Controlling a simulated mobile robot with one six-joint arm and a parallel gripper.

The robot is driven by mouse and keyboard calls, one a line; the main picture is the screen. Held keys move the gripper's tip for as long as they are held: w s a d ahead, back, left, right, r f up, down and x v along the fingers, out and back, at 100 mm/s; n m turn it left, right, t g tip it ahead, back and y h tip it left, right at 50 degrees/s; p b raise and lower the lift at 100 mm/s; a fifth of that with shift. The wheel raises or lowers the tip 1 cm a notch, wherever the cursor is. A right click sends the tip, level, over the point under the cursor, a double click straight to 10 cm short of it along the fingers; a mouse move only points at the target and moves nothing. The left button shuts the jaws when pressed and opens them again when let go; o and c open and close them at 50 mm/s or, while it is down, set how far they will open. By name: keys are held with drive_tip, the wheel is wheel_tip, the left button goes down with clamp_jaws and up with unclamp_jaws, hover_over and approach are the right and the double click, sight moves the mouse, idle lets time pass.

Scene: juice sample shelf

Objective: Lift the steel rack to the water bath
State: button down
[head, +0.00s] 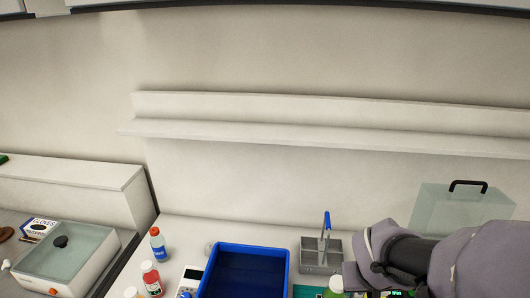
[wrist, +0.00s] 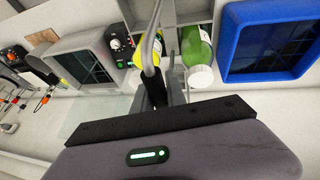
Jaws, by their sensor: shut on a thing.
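The steel rack (head: 321,252) is a grey divided carrier with an upright handle with blue on it, behind the work area in the head view. The head view hides the fingers behind my arm. A grey-rimmed basin (wrist: 84,68) beside a dial panel shows in the wrist view. A white lidded bath (head: 65,257) with an orange knob stands at left in the head view. I cannot tell which is the water bath.
A blue bin (head: 244,269) stands left of the rack. A green bottle (wrist: 194,48) is close beside the handle in the wrist view. A clear box (head: 460,214) is at right. A wall shelf (head: 330,135) is above.

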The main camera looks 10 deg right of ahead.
drive_tip(key=w+d+p, duration=0.1)
drive_tip(key=d+p, duration=0.3)
drive_tip(key=d, duration=0.5)
drive_tip(key=shift+r+p, duration=0.1)
drive_tip(key=shift+p, duration=0.2)
drive_tip(key=w+d+p, duration=0.1)
drive_tip(key=d+p, duration=1)
drive_tip(key=p, duration=0.3)
drive_tip(key=shift+d, duration=0.25)
drive_tip(key=shift+w, duration=0.1)
